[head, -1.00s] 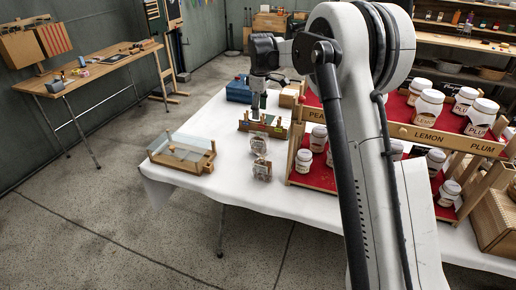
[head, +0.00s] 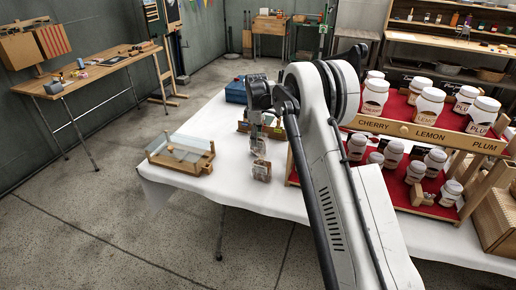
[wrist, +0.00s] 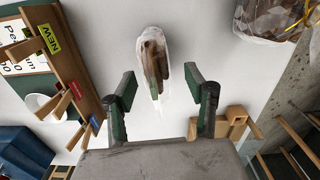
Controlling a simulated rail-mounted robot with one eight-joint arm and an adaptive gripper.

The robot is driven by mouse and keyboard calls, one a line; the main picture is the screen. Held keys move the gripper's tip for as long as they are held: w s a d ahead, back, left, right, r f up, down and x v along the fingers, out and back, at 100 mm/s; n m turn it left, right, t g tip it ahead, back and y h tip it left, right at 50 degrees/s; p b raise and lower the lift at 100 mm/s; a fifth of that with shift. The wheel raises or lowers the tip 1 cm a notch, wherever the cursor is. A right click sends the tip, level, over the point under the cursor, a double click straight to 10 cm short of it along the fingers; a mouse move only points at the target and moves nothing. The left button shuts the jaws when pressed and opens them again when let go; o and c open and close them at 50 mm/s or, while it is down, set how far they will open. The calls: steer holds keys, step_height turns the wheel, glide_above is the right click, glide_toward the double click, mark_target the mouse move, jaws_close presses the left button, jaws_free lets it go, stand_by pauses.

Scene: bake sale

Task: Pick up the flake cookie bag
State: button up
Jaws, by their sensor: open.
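A clear bag of brown stick-like pieces (wrist: 155,65) lies on the white cloth, just beyond the gap between my fingertips in the wrist view. A second clear bag with a gold tie (wrist: 268,14) is at the top right there, partly cut off; it also shows in the head view (head: 262,171). I cannot read a label on either, so which is the flake cookie bag is unclear. My gripper (wrist: 163,92) is open and empty, with a dark green finger on each side. In the head view my gripper (head: 257,147) hangs over the farther bag and largely hides it.
A wooden rack with a NEW sign (wrist: 50,38) stands close on the left in the wrist view. A glass-lidded wooden box (head: 182,154) and a blue box (head: 236,92) are on the table. A tiered jar stand (head: 425,131) is to the right.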

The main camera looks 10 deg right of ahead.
steer(key=shift+w+d+f, duration=0.1)
steer(key=shift+w+f, duration=0.05)
steer(key=shift+f, duration=1.2)
steer(key=shift+w+d+f, duration=0.1)
steer(key=shift+f, duration=1.25)
steer(key=c, duration=0.9)
